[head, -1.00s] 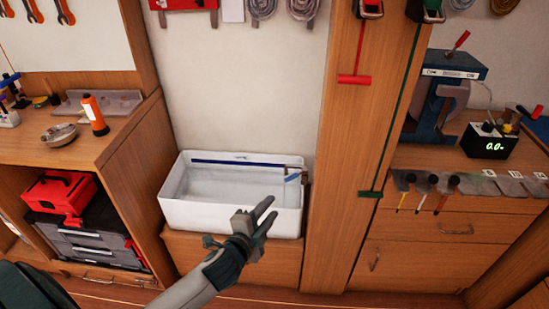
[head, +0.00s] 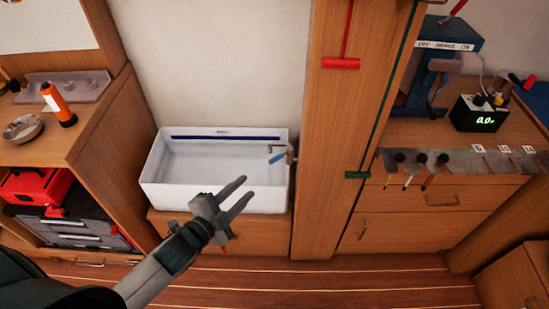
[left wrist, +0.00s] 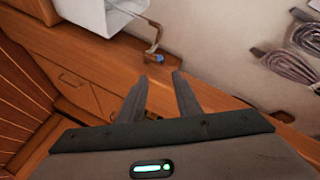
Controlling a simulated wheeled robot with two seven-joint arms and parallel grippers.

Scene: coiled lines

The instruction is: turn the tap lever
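The tap (head: 288,152) is at the right end of the white basin (head: 160,198), with a short spout over its inside. Its small blue lever (head: 277,158) points left. In the left wrist view, the tap (left wrist: 155,38) and the blue lever (left wrist: 152,58) show just beyond my fingertips. My left gripper (head: 248,187) is open and empty, its two fingers apart, in front of the basin's right part. It also shows in the left wrist view (left wrist: 160,76), apart from the lever. My right gripper is not in view.
A wooden post (head: 325,180) stands right of the basin. A workbench with a rack (head: 455,162) of tools is farther right. A shelf with an orange flashlight (head: 58,103) and a red toolbox (head: 35,190) is on the left. The floor in front is clear.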

